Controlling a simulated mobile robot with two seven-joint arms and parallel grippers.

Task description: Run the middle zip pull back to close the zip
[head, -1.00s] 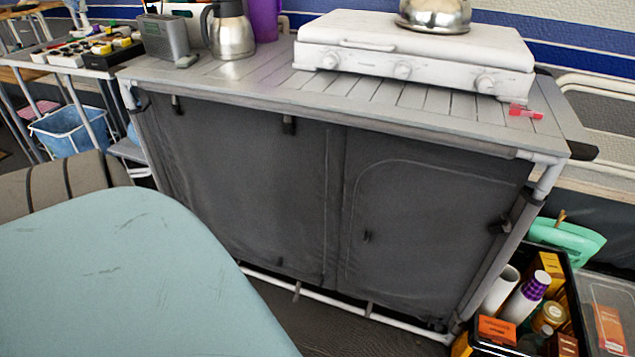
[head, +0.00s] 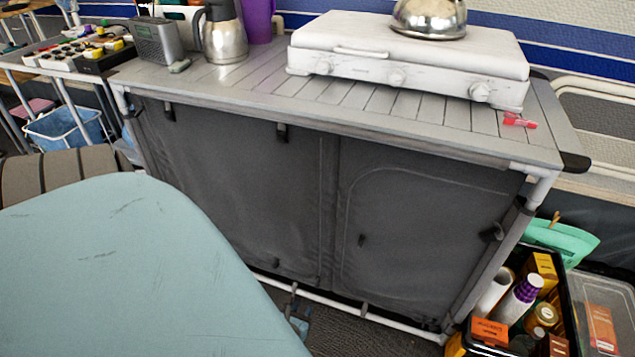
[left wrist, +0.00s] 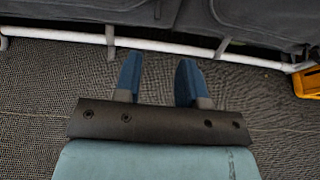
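The dark grey fabric front of the cabinet (head: 235,190) carries a seam down its middle and an arched zip line on the right panel. Small dark tabs show on it: one low near the centre (head: 276,262), one on the right panel (head: 361,240), and one at the right edge (head: 495,232). I cannot tell which is the middle pull. My left gripper (head: 299,322) is mostly hidden behind my pale blue arm, low in front of the cabinet. In the left wrist view its two blue fingers (left wrist: 158,80) are apart and empty, over the floor before the white lower rail. My right gripper is out of view.
A white lower rail (head: 335,304) with short feet runs below the fabric. A black crate (head: 567,300) of groceries stands at the cabinet's right. A stove (head: 410,65) and kettle sit on top. The floor in front is dark and clear.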

